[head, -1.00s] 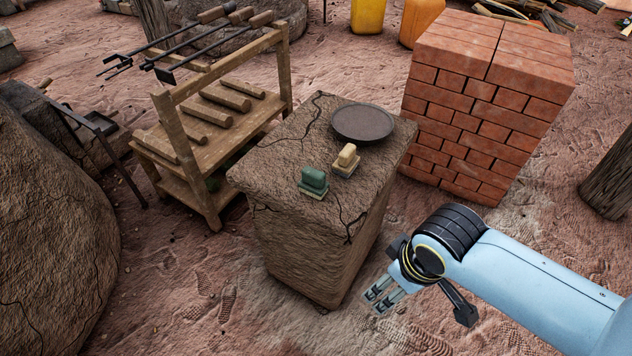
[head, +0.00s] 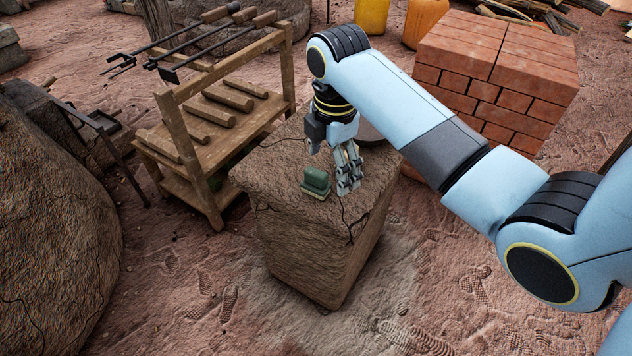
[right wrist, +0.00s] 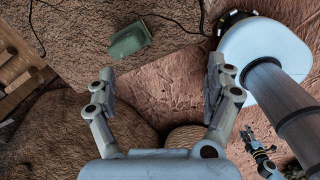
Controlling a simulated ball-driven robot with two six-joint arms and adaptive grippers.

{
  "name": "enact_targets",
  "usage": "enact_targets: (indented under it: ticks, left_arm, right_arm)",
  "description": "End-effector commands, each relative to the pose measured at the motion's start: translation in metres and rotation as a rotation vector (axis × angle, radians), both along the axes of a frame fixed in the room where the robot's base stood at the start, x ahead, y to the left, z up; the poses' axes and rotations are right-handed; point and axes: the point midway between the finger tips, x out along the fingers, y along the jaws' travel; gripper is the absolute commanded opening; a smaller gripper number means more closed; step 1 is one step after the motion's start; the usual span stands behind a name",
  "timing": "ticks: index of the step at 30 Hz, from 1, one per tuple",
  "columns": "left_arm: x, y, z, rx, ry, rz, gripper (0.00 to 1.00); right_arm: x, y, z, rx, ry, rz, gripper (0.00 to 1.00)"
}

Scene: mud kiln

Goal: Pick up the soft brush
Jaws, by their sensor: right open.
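A green brush-like block (head: 315,182) with a pale lower edge sits on the cracked mud block's top (head: 270,168), near its front edge. It also shows in the right wrist view (right wrist: 130,40), above and left of the jaws. My right gripper (head: 349,182) points down over the block, just right of the green brush. It is open, with nothing between its fingers (right wrist: 160,75). A tan brush stood beside the green one earlier; it is now hidden behind my right gripper and arm. I cannot tell which brush is the soft one.
A dark round plate (head: 370,132) on the block is mostly hidden by my arm. A wooden rack (head: 205,150) with rods and tools stands left. A red brick stack (head: 490,90) stands right. A large boulder (head: 50,230) fills the lower left.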

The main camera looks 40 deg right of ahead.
Motion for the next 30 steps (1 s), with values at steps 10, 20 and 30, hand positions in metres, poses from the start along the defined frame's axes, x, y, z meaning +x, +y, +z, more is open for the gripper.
enact_targets:
  ticks: [10,20,30]
  left_arm:
    - [0.0,0.0,-0.003,0.0,0.001,0.0,0.4]
    - [-0.004,0.0,-0.017,-0.001,0.007,0.0,0.4]
    - [-0.009,0.0,-0.033,-0.001,0.015,0.0,0.4]
  right_arm:
    - [0.06,-0.006,0.009,0.022,0.07,0.434,0.87]
    - [0.06,-0.006,-0.037,0.021,0.068,0.436,0.87]
    - [0.055,-0.006,-0.078,0.021,0.07,0.435,0.87]
